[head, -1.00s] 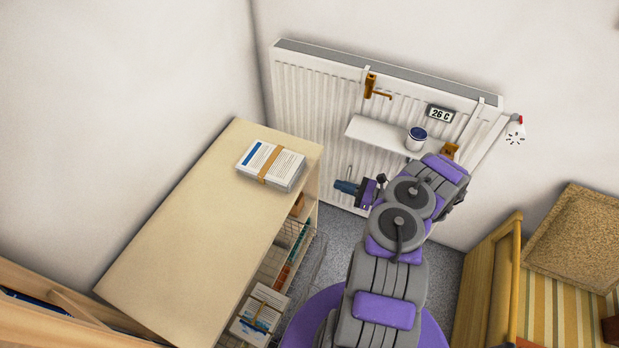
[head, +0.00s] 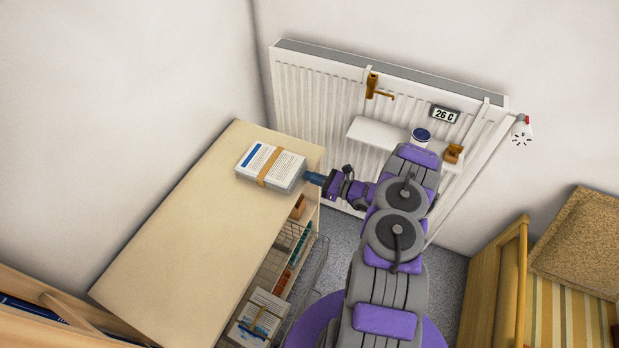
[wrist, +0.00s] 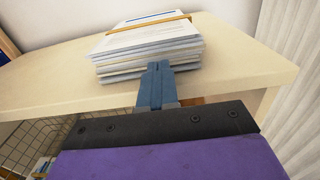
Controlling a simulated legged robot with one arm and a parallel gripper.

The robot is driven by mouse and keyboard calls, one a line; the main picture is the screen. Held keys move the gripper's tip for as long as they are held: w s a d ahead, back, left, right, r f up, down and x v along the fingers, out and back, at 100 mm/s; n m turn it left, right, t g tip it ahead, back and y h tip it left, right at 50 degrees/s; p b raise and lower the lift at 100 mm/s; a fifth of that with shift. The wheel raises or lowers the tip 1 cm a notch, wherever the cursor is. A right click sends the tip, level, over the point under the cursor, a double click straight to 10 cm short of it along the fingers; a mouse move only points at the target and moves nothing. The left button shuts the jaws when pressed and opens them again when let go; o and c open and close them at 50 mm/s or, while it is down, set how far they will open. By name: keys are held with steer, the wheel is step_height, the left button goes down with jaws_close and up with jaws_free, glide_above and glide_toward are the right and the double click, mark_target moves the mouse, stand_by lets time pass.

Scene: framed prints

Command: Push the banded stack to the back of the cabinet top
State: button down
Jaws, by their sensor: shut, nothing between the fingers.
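The banded stack (head: 271,168) is a pile of printed sheets with an orange-brown band around it. It lies flat on the pale wooden cabinet top (head: 190,235), near the end by the radiator. My gripper (head: 309,177) is shut and empty, its blue fingertips at the stack's right side, over the cabinet's edge. In the wrist view the shut fingers (wrist: 157,76) point at the near side of the stack (wrist: 150,45), touching it or very close. The cabinet top (wrist: 240,50) shows bare on both sides of the stack there.
A white radiator (head: 310,100) stands at the back, with a small shelf (head: 368,132) holding a blue-lidded pot (head: 420,136). A wire basket (head: 310,262) and another banded bundle (head: 258,314) are below the cabinet top. The cabinet top is clear toward the left wall and the front.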

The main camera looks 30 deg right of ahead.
mark_target(301, 173)
steer(key=shift+w+a, duration=0.2)
steer(key=shift+w, duration=0.1)
steer(key=shift+a, duration=0.1)
steer(key=shift+a, duration=0.2)
steer(key=shift+b+x, duration=0.4)
steer(key=shift+x, duration=0.7)
steer(key=shift+w+a, duration=0.4)
steer(key=shift+w, duration=0.25)
steer(key=shift+d, duration=0.1)
